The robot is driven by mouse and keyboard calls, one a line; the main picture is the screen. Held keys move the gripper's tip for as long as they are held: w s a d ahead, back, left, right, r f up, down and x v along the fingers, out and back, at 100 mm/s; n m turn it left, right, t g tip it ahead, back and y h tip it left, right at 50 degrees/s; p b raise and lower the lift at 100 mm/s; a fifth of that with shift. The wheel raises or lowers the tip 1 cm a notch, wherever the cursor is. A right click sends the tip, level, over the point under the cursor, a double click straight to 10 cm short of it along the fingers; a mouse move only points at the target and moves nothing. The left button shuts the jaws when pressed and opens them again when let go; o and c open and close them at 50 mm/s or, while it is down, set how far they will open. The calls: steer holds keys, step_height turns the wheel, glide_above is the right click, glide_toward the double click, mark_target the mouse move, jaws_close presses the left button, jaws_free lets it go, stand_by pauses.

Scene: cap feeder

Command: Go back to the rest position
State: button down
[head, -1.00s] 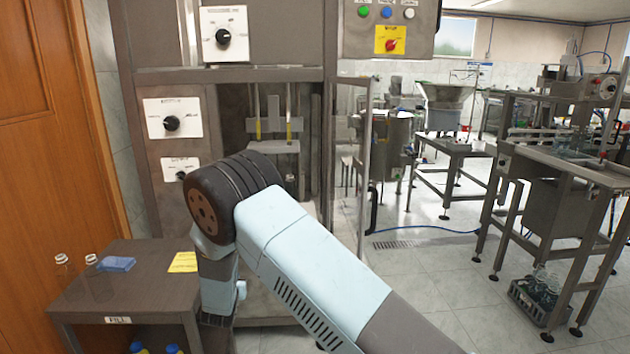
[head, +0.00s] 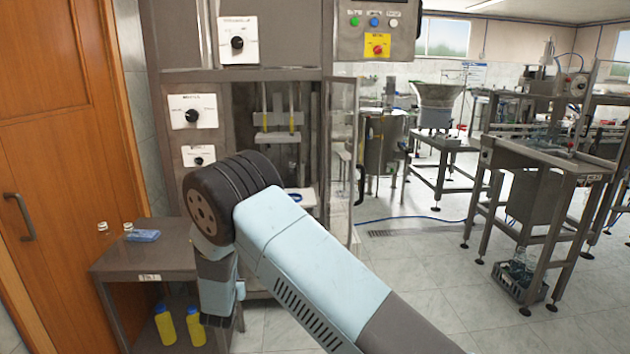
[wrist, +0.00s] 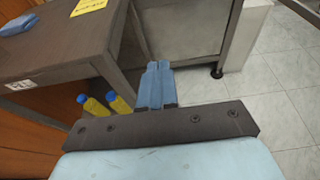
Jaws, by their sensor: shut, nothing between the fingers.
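My gripper (wrist: 157,85) shows in the wrist view as two blue fingers pressed together, with nothing between them. It points down and forward beside the side table (wrist: 62,80), in front of a grey metal cabinet. In the head view my arm is folded at the elbow and its wrist part hangs down in front of the machine (head: 190,85). The fingertips cannot be made out there.
A wooden door (head: 60,150) is at far left. The tiled floor at right is open before a metal stand (head: 535,190).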

steer(key=w+d+r+m+g+h, duration=0.25)
steer(key=d+r+m+h, duration=0.65)
steer(key=d+r, duration=1)
steer(key=s+d+r+m+g, duration=0.2)
steer(key=s+d+r+m, duration=0.25)
steer(key=d, duration=0.45)
steer(key=s+d+r+m+g, duration=0.25)
steer(key=d+r+m, duration=0.35)
steer(key=d, duration=0.4)
steer(key=s+d+r+m+g+y, duration=0.1)
steer(key=s+d+r+m, duration=0.3)
steer(key=s+d, duration=0.3)
steer(key=s+d+r+m+g+y, duration=0.1)
steer(key=s+d+r+m+g, duration=0.15)
steer(key=s+d+m, duration=0.4)
steer(key=s+a+r+m+t+y, duration=0.1)
steer(key=s+m+y, duration=0.2)
steer(key=s, duration=0.7)
steer(key=s+a+r+m+y, duration=0.1)
steer(key=s+m, duration=0.3)
steer(key=s, duration=0.7)
steer(key=shift+r+t+y, duration=0.35)
steer(key=shift+r+y, duration=0.15)
steer(key=shift+y, duration=0.4)
